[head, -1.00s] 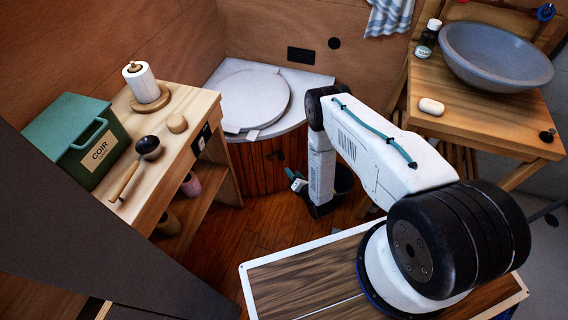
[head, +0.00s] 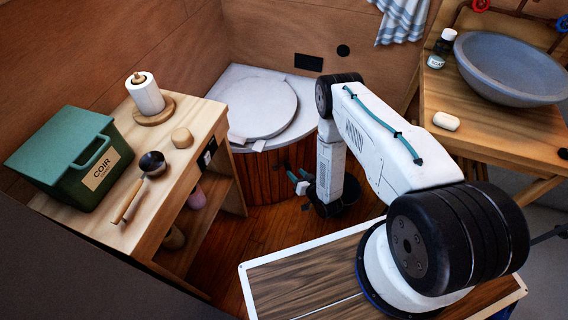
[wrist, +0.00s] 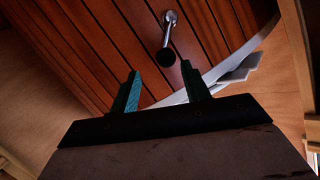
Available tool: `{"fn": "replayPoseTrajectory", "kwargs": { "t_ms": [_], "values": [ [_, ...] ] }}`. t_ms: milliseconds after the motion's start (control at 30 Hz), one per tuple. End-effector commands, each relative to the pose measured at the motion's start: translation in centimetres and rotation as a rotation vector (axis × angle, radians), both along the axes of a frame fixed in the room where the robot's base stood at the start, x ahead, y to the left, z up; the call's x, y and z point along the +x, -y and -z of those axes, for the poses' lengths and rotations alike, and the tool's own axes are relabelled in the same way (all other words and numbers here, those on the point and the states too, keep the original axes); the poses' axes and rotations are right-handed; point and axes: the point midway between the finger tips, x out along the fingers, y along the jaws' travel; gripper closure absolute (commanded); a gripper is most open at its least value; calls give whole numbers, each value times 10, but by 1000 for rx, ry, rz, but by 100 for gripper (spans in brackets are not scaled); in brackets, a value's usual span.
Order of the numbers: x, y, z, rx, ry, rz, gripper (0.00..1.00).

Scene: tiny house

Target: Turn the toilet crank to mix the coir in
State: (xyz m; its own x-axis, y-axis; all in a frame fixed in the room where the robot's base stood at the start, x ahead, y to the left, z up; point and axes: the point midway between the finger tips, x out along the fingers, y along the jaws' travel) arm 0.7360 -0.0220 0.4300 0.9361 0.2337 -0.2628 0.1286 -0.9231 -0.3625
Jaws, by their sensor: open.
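The toilet has a wood-slatted curved front (head: 250,178) and a pale top with a round lid (head: 262,103), which is down. In the wrist view, its crank is a short metal arm with a black knob (wrist: 166,56) on the slatted front (wrist: 90,45). My gripper (wrist: 160,72) is open, with its two teal fingers apart and nothing held. The knob shows between and just beyond the fingertips; I cannot tell whether they touch. In the head view, my gripper (head: 298,179) is low in front of the toilet, and the crank is hard to make out.
A wooden bench (head: 125,228) on the left holds a green coir bin (head: 75,170), a scoop (head: 150,165) and a paper roll (head: 146,95). A basin (head: 510,65) stands on a wooden counter (head: 480,130) at right. Some wood floor (head: 240,235) is clear before the toilet.

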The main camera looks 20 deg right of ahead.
Motion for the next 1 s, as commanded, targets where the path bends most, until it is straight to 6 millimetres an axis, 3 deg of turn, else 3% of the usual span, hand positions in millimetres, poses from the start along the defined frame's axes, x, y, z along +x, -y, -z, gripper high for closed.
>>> {"fn": "replayPoseTrajectory", "kwargs": {
  "t_ms": [100,300,467,800,1000],
  "values": [
    [-2,-7,0,226,-59,48,53],
    [-1,-18,0,423,-110,87,53],
    [11,-24,3,446,-116,90,53],
    [59,-35,17,443,-115,94,53],
    [70,-37,20,442,-115,95,53]
  ]
}}
